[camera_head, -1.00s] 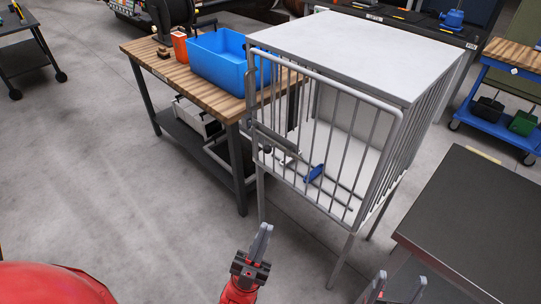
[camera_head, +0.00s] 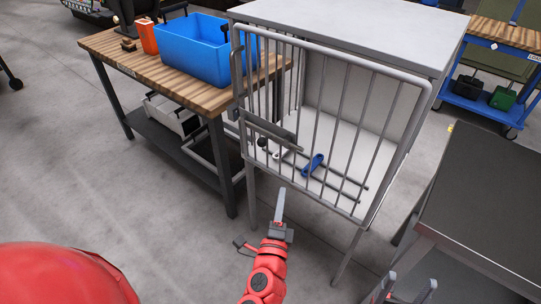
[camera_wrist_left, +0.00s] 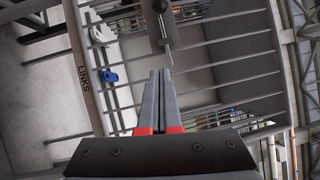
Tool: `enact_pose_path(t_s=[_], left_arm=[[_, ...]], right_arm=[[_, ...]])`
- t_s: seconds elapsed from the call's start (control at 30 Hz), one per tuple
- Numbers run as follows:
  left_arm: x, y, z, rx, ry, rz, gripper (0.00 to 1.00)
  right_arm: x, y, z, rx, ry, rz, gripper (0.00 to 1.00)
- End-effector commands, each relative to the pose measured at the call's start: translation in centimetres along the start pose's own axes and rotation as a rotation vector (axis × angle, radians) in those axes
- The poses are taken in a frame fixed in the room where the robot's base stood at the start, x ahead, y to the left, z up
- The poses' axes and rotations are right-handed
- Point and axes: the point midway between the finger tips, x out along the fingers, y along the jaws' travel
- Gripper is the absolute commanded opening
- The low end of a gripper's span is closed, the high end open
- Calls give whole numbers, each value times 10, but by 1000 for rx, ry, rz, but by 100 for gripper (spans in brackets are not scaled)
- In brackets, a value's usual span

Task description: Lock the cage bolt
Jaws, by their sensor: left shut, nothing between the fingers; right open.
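The cage (camera_head: 385,25) is a grey box on legs with a barred door (camera_head: 345,55) on its front. The door looks closed against the frame. A grey bolt plate (camera_head: 272,128) sits on the door's left side, with a dark round knob (camera_head: 262,142) just below it. In the left wrist view the plate (camera_wrist_left: 163,28) and a thin rod are just beyond the fingertips. Whether the bolt is engaged cannot be told. My left gripper (camera_head: 280,194) is shut and empty, below the plate and apart from it. My right gripper (camera_head: 408,287) is open and empty at the bottom right.
A blue-handled tool (camera_head: 313,165) lies inside the cage. A wooden workbench (camera_head: 185,92) with a blue bin (camera_head: 193,55) stands close on the left. A dark table (camera_head: 490,190) is at the right. The floor at left is clear.

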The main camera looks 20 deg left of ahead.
Motion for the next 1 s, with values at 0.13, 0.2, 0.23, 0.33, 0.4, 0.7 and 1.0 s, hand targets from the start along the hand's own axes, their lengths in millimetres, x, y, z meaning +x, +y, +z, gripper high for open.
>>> enact_pose_path(t_s=[0.13,0.2,0.23,0.33,0.4,0.7,1.0], left_arm=[[-2,-3,18,35,-73,-1,0],[-3,-4,22,41,-86,0,0],[-3,-4,22,42,-88,0,0],[-2,-4,22,42,-87,0,0],[-2,-4,22,41,-86,0,0],[15,-6,24,40,-88,1,0],[78,-7,30,39,-87,1,0]], right_arm=[[-4,0,1,0,0,0,69],[-4,0,1,0,0,0,69],[-4,0,1,0,0,0,69],[-3,0,1,0,0,0,69],[-3,0,1,0,0,0,69],[4,0,-1,0,0,0,69],[21,1,-4,0,0,0,69]])
